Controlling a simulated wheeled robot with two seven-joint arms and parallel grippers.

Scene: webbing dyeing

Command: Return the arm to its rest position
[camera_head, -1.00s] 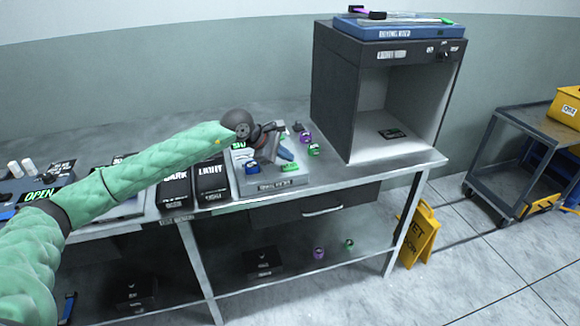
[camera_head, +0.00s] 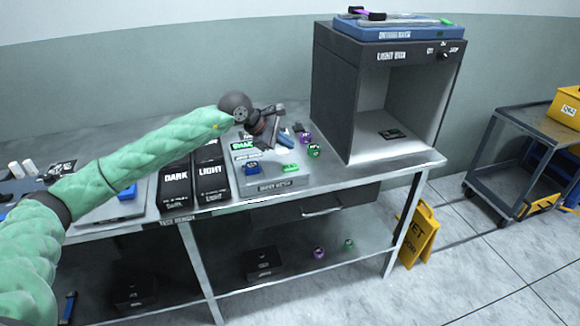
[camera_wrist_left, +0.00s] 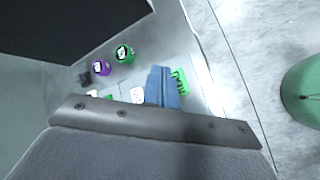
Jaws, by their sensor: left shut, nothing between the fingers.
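My left arm, in a green quilted sleeve, comes in from the left in the head view and reaches over the workbench (camera_head: 345,181). My left gripper (camera_head: 287,137) is above the grey tray (camera_head: 268,186), its blue fingers together with nothing between them. The fingers also show in the wrist view (camera_wrist_left: 163,87). On the tray are a blue piece (camera_head: 253,168) and a green piece (camera_head: 290,168), apart from the gripper. Part of the tray is hidden behind the gripper. My right gripper is not in view.
The light box (camera_head: 331,92) stands right of the gripper. A purple jar (camera_head: 305,138) and a green jar (camera_head: 314,151) stand between them. Black DARK (camera_head: 174,187) and LIGHT (camera_head: 211,183) boxes are under the forearm. A cart (camera_head: 507,165) and yellow floor sign (camera_head: 419,235) are right.

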